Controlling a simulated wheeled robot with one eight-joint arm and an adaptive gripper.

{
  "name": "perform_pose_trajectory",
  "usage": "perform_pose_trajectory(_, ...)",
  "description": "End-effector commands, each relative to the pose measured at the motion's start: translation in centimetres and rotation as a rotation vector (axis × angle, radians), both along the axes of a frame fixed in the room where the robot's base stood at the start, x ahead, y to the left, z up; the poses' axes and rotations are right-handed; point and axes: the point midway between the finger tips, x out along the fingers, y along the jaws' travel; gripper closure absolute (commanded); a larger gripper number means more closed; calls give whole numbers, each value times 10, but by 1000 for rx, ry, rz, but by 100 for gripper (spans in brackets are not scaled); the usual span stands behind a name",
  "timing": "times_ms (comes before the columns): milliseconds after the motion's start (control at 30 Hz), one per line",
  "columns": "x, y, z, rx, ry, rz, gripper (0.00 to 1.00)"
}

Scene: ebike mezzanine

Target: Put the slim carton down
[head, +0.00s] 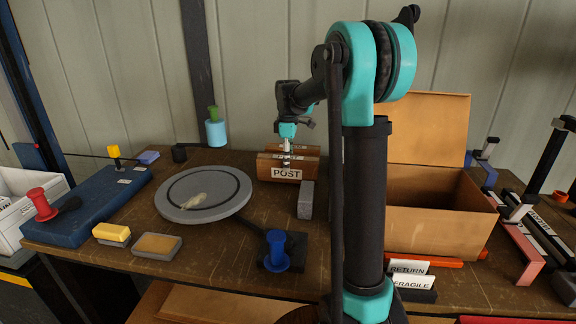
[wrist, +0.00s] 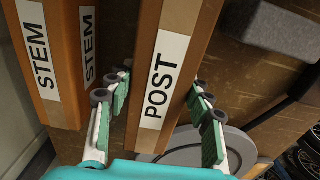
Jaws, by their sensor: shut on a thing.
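A slim orange-brown carton labelled POST (head: 268,168) is near the back middle of the table in the head view. It fills the middle of the wrist view (wrist: 180,40). My gripper (head: 287,158) is shut on it from above, with green-padded fingers on both sides in the wrist view (wrist: 160,105). I cannot tell whether its underside touches the table. A similar carton labelled STEM (wrist: 62,100) stands beside it, at the left in the wrist view. It is mostly hidden behind the POST carton in the head view.
A grey round turntable (head: 225,203) with a small pale item lies left of the cartons. A grey block (head: 306,200) sits just in front right. A blue knobbed tool (head: 276,252) is nearer. An open cardboard box (head: 430,220) stands right, partly behind my arm.

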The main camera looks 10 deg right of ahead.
Motion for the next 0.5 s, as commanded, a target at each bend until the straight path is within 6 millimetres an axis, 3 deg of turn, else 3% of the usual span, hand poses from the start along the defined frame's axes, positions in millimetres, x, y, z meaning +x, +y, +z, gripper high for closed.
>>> perform_pose_trajectory(133,0,0,-16,0,0,0,96)
perform_pose_trajectory(467,0,0,-19,0,0,0,96)
perform_pose_trajectory(500,0,0,-19,0,0,0,48)
